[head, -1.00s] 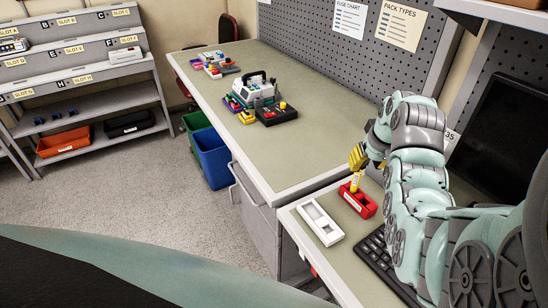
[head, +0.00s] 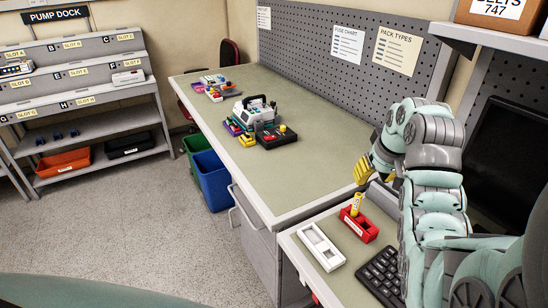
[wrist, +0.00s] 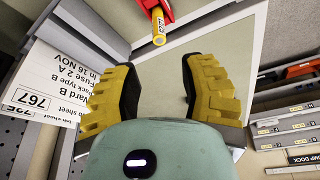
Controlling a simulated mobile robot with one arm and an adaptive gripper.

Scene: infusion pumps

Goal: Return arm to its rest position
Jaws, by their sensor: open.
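My gripper (head: 364,174) is at the end of my raised arm, above the back of the near desk. In the wrist view its two yellow fingers (wrist: 160,92) are spread apart with nothing between them. A yellow cylinder (head: 355,203) with a label stands in the red holder (head: 363,227) on the near desk. In the wrist view the yellow cylinder (wrist: 158,25) and part of the red holder (wrist: 169,8) lie beyond the fingertips, apart from them.
A white two-slot tray (head: 321,246) and a black keyboard (head: 383,274) lie near the red holder. A dark monitor (head: 510,150) stands at right. A pump (head: 255,109) sits on the long bench (head: 300,165), whose near part is clear.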

